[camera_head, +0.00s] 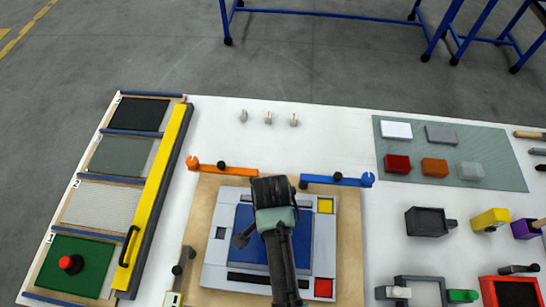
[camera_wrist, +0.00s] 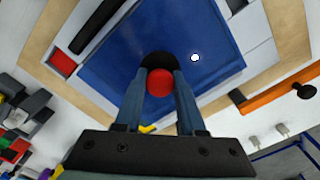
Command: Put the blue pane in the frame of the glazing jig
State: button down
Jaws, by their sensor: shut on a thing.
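The blue pane (camera_head: 244,222) is a flat blue sheet over the opening of the light grey frame (camera_head: 213,265) of the jig. In the wrist view the blue pane (camera_wrist: 130,70) fills the middle, and the frame (camera_wrist: 262,58) shows around its edges. My gripper (camera_wrist: 160,76) is shut on the red knob (camera_wrist: 159,86), which stands on a round black base on the pane. In the head view my arm hides part of the pane, the knob and the fingertips. I cannot tell whether the pane is fully seated or slightly above the frame.
An orange bar (camera_head: 238,170) and a blue bar (camera_head: 320,179) lie along the jig's back edge. A rack with a yellow rail (camera_head: 152,205) holds panels at left, including a green one (camera_head: 92,255). Coloured blocks sit on a grey-green mat (camera_head: 500,155) at right.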

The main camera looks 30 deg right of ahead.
jog(key=shift+f, duration=2.15)
jog(key=c, duration=0.5)
grip_release()
jog(key=shift+f, duration=0.15)
